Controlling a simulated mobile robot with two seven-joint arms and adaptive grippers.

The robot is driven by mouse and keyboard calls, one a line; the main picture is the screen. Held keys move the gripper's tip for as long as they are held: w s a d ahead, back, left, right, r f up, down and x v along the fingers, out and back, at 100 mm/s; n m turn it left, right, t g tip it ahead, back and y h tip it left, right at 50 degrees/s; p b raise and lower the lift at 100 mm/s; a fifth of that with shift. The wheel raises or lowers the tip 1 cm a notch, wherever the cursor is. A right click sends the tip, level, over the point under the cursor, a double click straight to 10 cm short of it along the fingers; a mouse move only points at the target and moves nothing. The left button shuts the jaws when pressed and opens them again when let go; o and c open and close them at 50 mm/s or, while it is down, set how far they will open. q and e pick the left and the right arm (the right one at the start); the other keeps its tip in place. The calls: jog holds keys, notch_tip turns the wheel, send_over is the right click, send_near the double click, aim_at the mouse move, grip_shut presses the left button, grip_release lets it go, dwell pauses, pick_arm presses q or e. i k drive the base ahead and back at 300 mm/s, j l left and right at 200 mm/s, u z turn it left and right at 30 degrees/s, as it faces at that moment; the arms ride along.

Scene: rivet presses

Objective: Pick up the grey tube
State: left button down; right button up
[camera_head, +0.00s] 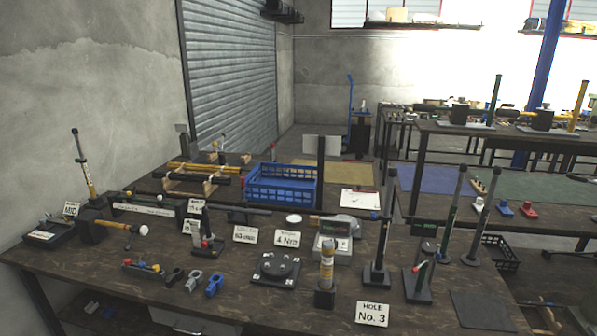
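A tall grey tube (485,215) stands upright on a dark base at the right end of the near workbench. Just left of it stands another upright tube (453,212), grey above and green lower down, also on a dark base. I cannot tell which of the two the task means. Neither of my grippers shows in the head view, and nothing is seen touching the tubes.
The dark workbench (190,268) is crowded. A blue crate (283,186) stands towards its back. A yellow-grey cylinder (327,265) stands in a block near a "HOLE No. 3" sign (372,314). A black post stand (378,265) is left of the tubes. A dark mat (482,310) lies bare in front.

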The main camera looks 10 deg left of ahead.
aim_at(211, 206)
jog(key=i+j+u, duration=0.2)
jog(key=i+j, duration=0.15)
jog(key=j, duration=0.2)
jog(key=i+j+u, duration=0.15)
jog(key=i+j, duration=0.25)
